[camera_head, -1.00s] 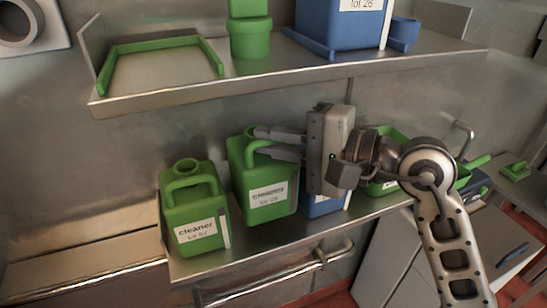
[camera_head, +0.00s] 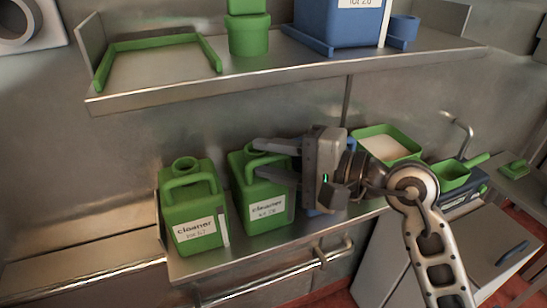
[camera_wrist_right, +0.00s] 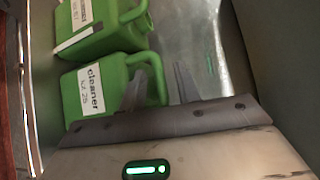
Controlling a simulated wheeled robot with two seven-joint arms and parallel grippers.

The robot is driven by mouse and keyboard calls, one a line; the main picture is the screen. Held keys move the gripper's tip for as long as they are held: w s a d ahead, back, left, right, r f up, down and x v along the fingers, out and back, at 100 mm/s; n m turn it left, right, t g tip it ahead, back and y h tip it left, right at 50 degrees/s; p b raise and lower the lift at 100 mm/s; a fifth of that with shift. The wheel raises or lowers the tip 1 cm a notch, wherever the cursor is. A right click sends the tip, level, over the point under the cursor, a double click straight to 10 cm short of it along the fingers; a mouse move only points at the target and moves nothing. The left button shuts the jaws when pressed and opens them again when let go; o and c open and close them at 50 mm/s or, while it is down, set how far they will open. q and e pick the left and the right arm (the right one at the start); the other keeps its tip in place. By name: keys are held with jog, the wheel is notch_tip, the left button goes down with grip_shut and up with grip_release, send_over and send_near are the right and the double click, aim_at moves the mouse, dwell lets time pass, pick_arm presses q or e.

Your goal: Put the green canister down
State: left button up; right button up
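The green canister (camera_head: 264,190) with a white "cleaner" label stands upright on the lower shelf, just right of a second green cleaner canister (camera_head: 192,212). Both also show in the right wrist view, the near canister (camera_wrist_right: 92,92) below the other canister (camera_wrist_right: 98,28). My right gripper (camera_head: 268,160) is at the near canister's top handle, coming from the right. Its fingers are spread, one on each side of the handle, with a gap showing in the right wrist view (camera_wrist_right: 158,88). My left gripper is not in view.
A green tray (camera_head: 392,134) and a green scoop-like pan (camera_head: 452,176) lie further right. An upper shelf (camera_head: 280,70) overhangs. A rail (camera_head: 280,277) runs along the lower shelf's front.

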jog(key=shift+r, duration=0.15)
jog(key=s+d+r+m+t+y+b, duration=0.1)
jog(key=s+d+m+t+y, duration=0.25)
jog(key=m, duration=0.75)
jog(key=s+d+r+m+t+b, duration=0.1)
jog(key=s+d+m+t, duration=0.25)
jog(key=d+m, duration=0.55)
notch_tip(320, 180, down, 12)
jog(key=w+d+m+t+h, duration=0.2)
jog(key=m+t+h, duration=0.3)
jog(key=m+h, duration=1.5)
pick_arm(q)
jog(key=p, duration=0.3)
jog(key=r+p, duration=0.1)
jog(key=p, duration=0.2)
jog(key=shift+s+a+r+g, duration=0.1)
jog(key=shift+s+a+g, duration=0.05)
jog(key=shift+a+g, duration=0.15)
pick_arm(e)
jog(key=s+a+f+m+g+y, duration=0.1)
jog(key=s+f+m+g+y, duration=0.1)
jog(key=s+f+m+g, duration=0.2)
jog(key=s+a+f+m+g+y, duration=0.2)
jog(key=f+m, duration=0.9)
jog(key=m, duration=0.7)
jog(key=s+g+y, duration=0.1)
jog(key=s+g, duration=0.1)
jog(key=g, duration=0.1)
jog(key=shift+s, duration=0.35)
